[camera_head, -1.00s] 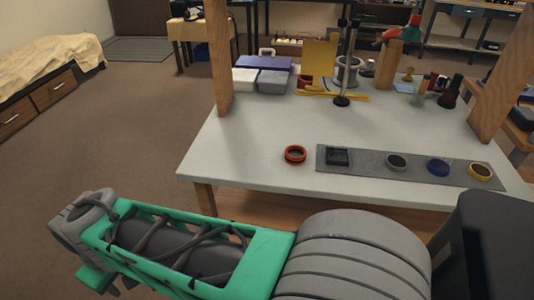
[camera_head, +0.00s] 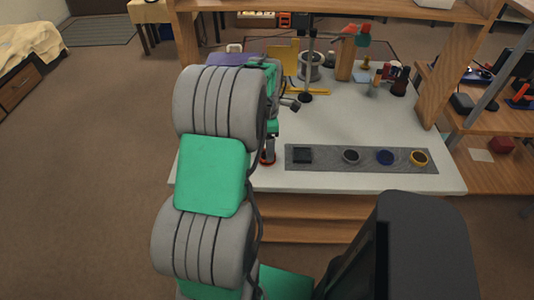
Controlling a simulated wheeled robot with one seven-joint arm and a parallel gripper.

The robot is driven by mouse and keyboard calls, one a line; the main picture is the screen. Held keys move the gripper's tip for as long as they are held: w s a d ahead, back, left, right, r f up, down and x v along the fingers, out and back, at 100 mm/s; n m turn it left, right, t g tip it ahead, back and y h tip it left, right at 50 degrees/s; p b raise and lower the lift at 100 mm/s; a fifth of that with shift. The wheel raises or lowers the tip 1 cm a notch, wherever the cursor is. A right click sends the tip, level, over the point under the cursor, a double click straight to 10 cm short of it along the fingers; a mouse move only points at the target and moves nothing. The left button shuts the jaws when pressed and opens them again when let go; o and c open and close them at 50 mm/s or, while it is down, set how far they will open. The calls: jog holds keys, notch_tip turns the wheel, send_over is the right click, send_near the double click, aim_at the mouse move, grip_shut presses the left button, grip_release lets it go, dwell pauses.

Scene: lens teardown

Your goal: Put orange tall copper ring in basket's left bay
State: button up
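The orange-red ring (camera_head: 268,161) is on the left front of the white table, off the grey mat, and is partly hidden. My arm reaches over the table's left side, and my gripper (camera_head: 269,152) points down at this ring. The fingers are too small and covered to show whether they are open or touching it. The basket is not clearly seen. A purple container (camera_head: 228,59) with a pale handle stands at the back left, mostly hidden behind my arm.
The grey mat (camera_head: 330,166) bears a black square part (camera_head: 302,155), a grey ring (camera_head: 351,156), a blue ring (camera_head: 385,157) and an amber ring (camera_head: 419,157). A dark stand (camera_head: 306,97) rises behind. Wooden posts flank the table. The table's middle right is clear.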

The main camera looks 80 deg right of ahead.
aim_at(264, 163)
notch_tip(264, 163, down, 5)
jog(key=shift+w+p, duration=0.1)
jog(key=shift+p, duration=0.25)
jog(key=shift+r, duration=0.1)
jog(key=c, duration=1.7)
